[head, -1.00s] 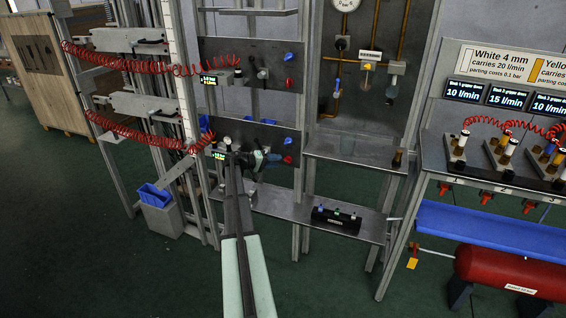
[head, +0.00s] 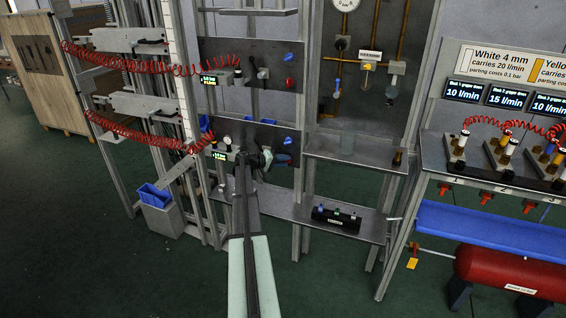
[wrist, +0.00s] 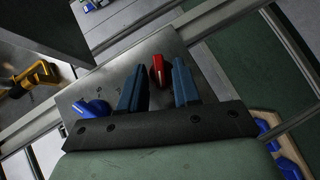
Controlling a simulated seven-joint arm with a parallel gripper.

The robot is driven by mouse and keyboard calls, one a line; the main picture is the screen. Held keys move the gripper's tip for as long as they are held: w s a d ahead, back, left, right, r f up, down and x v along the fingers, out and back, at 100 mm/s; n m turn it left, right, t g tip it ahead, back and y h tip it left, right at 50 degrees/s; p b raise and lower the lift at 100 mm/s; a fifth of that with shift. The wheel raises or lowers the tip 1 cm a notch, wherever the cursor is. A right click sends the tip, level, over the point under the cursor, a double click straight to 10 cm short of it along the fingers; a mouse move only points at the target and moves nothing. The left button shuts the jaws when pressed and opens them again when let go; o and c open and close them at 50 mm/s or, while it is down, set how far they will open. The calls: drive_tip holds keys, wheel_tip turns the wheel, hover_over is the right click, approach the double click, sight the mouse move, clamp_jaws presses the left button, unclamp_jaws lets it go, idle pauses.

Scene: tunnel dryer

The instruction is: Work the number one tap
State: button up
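My gripper (head: 266,158) is at the lower metal panel (head: 230,127) on the frame. In the wrist view its two dark blue fingers (wrist: 159,88) are apart, with a red knob (wrist: 157,72) on the panel showing between them. Whether they touch it cannot be told. A blue knob (wrist: 92,108) shows left of the fingers; on the lower panel in the head view a blue knob (head: 288,140) sits above the gripper's right side. Under the right bench, a red tap handle (head: 445,188) hangs beside the number 1, well away from my gripper.
An upper panel (head: 262,60) carries another blue knob (head: 290,56) and red knob (head: 289,82). Red coiled hoses (head: 130,62) run left of the panels. A metal shelf (head: 285,207) below holds a black block (head: 336,218). A red tank (head: 510,270) is lower right.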

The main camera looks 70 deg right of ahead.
drive_tip(key=shift+c, duration=1.2)
drive_tip(key=shift+w+f+n+g, duration=0.1)
drive_tip(key=shift+f+n+g, duration=0.1)
drive_tip(key=shift+n+g, duration=0.2)
drive_tip(key=shift+f+n+g+h, duration=0.1)
drive_tip(key=shift+n+g+h, duration=0.8)
drive_tip(key=shift+n, duration=0.2)
drive_tip(key=o, duration=0.7)
drive_tip(key=v, duration=1.3)
drive_tip(key=shift+w+a, duration=0.25)
drive_tip(key=shift+a, duration=0.05)
